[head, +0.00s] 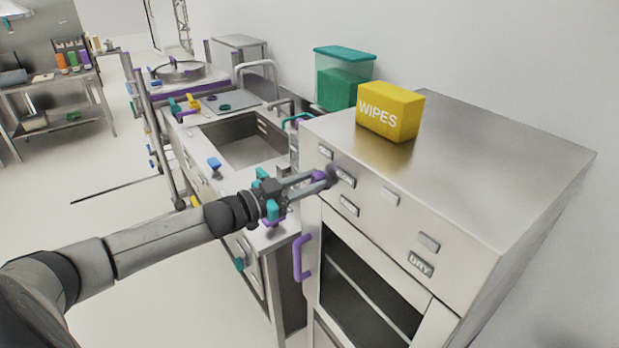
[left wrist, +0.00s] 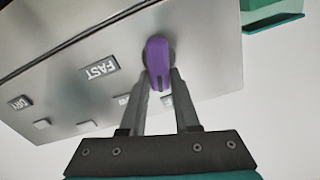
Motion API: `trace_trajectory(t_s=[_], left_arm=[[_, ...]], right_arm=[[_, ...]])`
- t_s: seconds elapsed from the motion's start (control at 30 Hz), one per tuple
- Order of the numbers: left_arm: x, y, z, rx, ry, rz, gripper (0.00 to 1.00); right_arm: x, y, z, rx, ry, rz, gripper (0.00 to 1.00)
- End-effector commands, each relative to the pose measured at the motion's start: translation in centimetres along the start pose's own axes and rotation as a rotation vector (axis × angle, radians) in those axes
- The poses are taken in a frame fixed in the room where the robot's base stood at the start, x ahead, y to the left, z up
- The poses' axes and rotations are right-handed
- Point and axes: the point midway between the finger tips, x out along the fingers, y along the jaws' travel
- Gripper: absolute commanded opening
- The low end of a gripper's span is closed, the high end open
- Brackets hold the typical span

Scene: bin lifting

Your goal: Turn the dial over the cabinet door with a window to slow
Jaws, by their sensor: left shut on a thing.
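The purple dial (left wrist: 158,62) is on the steel front panel above the cabinet door with a window (head: 368,285). My left gripper (head: 325,176) reaches it from the left and is shut on the dial, one finger on each side. In the left wrist view the gripper (left wrist: 158,78) shows the dial between its fingertips. A FAST label (left wrist: 100,69) is beside the dial. Other label plates are close to the fingers, partly hidden and not readable. Which label the dial points at, I cannot tell. My right gripper is not in view.
A yellow WIPES box (head: 390,112) stands on the cabinet top (head: 470,150). A DRY label (head: 420,264) is at the panel's right. The door has a purple handle (head: 302,258). A sink counter (head: 245,150) and a green bin (head: 342,80) are behind.

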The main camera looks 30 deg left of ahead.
Motion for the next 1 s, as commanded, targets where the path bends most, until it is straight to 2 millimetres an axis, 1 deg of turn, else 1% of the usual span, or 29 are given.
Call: trace_trajectory(t_s=[0.3,0.5,0.7,1.0], left_arm=[[0.0,0.6,0.1,0.281,0.000,0.000,0.00],[0.0,0.8,0.2,0.426,0.000,-0.001,0.00],[0.0,1.0,0.3,0.528,-0.001,0.000,0.00],[0.0,1.1,0.4,0.592,-0.001,0.000,0.00]], right_arm=[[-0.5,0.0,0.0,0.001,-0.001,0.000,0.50],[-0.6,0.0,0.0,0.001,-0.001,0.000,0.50],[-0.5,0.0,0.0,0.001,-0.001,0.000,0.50],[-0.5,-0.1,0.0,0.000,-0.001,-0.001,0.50]])
